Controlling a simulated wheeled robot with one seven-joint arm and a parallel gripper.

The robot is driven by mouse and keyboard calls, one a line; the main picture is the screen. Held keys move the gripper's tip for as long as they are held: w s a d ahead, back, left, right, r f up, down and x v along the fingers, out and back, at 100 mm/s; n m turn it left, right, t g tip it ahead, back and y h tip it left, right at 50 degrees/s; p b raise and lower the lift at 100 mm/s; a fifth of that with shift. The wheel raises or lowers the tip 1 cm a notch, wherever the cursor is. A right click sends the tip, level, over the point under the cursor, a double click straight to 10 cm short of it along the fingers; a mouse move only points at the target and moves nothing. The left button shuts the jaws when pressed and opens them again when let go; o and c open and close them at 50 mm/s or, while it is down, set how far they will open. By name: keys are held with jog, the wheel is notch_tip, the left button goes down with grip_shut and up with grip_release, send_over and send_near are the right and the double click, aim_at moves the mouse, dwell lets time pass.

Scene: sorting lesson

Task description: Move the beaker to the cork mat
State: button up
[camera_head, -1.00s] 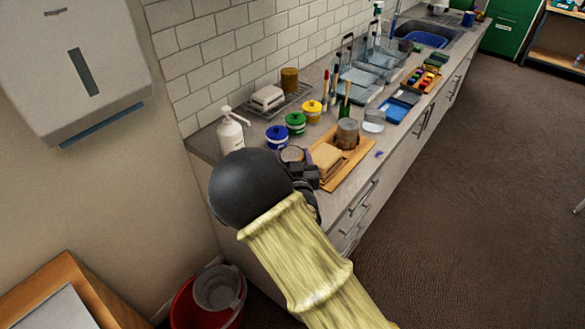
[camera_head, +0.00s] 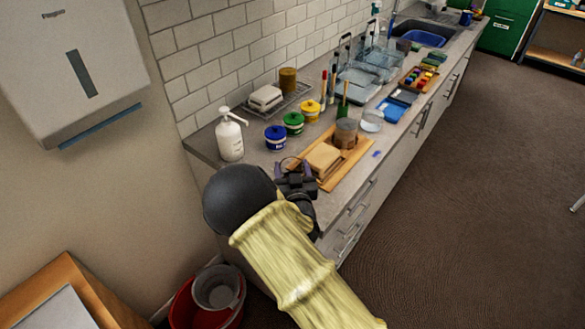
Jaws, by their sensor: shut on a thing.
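My gripper (camera_head: 297,182) is at the counter's near edge, just left of the wooden tray, mostly hidden by my dark wrist. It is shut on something. The thin, clear rim of what looks like the beaker (camera_head: 289,161) shows just behind the jaws; its body is hidden. I cannot tell whether its base touches the counter. I cannot make out the cork mat with certainty; my arm hides part of the counter's near end.
The wooden tray (camera_head: 361,154) holds a tan block (camera_head: 323,157) and a grey-brown jar (camera_head: 346,133). Blue (camera_head: 275,137), green (camera_head: 293,123) and yellow (camera_head: 309,111) pots stand behind. A white pump bottle (camera_head: 230,138) stands at left. A red bucket (camera_head: 186,308) is on the floor.

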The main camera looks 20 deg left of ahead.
jog(key=o, duration=1.1)
jog(key=shift+a+f, duration=0.1)
jog(key=shift+a, duration=0.05)
jog(key=shift+s, duration=0.15)
jog(key=b+v, duration=0.2)
jog(key=v, duration=1)
jog(key=shift+b, duration=0.3)
